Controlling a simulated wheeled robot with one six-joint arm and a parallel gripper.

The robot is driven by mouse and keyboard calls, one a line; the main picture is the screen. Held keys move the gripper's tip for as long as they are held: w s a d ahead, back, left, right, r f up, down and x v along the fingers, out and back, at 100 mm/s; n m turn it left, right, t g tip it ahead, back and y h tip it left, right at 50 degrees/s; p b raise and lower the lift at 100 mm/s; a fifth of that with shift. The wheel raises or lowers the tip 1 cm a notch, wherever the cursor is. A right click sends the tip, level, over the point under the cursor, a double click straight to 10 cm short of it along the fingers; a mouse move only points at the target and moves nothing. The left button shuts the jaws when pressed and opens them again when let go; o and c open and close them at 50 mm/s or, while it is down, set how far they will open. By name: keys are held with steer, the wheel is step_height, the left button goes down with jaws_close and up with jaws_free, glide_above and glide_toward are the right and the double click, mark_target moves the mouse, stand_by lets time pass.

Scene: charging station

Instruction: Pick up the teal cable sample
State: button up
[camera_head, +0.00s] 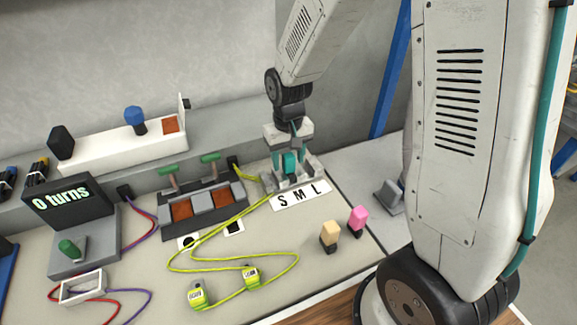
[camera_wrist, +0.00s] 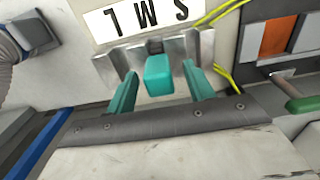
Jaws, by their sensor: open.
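The teal cable sample (camera_head: 290,163) stands in a grey slotted holder (camera_head: 309,176) behind the S M L label, at the back right of the bench. In the wrist view the sample (camera_wrist: 158,75) shows as a teal block between my fingers, with the metal holder (camera_wrist: 105,72) just beyond it. My gripper (camera_wrist: 156,88) has teal fingers, open, one on each side of the sample with gaps visible. In the head view my gripper (camera_head: 291,158) comes down from above over the holder. The sample's lower part is hidden.
The S M L label (camera_head: 300,196) lies before the holder. A yellow cable (camera_head: 215,225) loops over the bench to two yellow-green plugs. A beige peg (camera_head: 330,234) and a pink peg (camera_head: 358,219) stand to the right. The green-handled block (camera_head: 203,209) is to the left.

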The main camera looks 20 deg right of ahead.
steer(key=shift+f, duration=0.85)
steer(key=c, duration=1.1)
steer(key=shift+c, duration=0.2)
